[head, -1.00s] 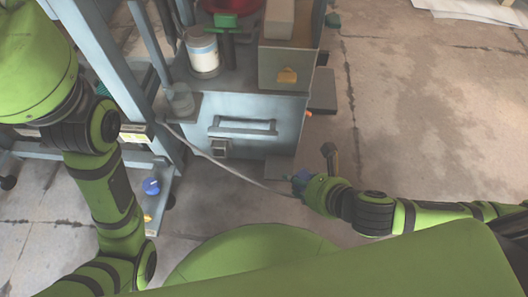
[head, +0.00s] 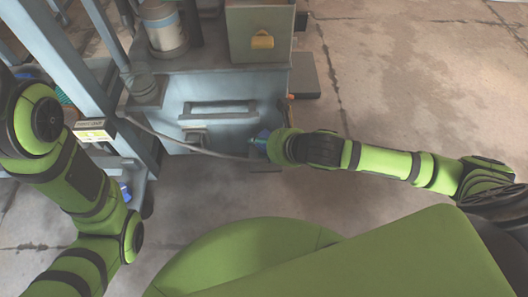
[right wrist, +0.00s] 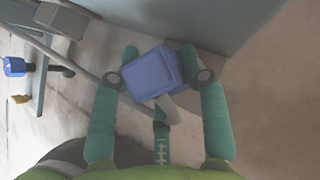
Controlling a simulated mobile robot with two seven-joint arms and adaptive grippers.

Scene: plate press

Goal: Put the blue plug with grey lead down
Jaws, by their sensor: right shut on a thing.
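The blue plug (right wrist: 150,76) sits between the two teal fingers of my right gripper (right wrist: 160,70), which is shut on it. In the head view the plug (head: 262,134) shows only as a small blue patch beside the right gripper (head: 260,143), in front of the lower right of the grey-blue cabinet. The grey lead (head: 175,143) runs from the frame post on the left across the cabinet front to the plug. It also shows in the right wrist view (right wrist: 72,62). My left arm is at the left of the head view; its gripper is out of view.
The cabinet (head: 218,90) has a handle (head: 219,107) and carries a can (head: 164,30) and a grey box (head: 258,38) with a yellow part. Bare floor (head: 400,90) lies to the right.

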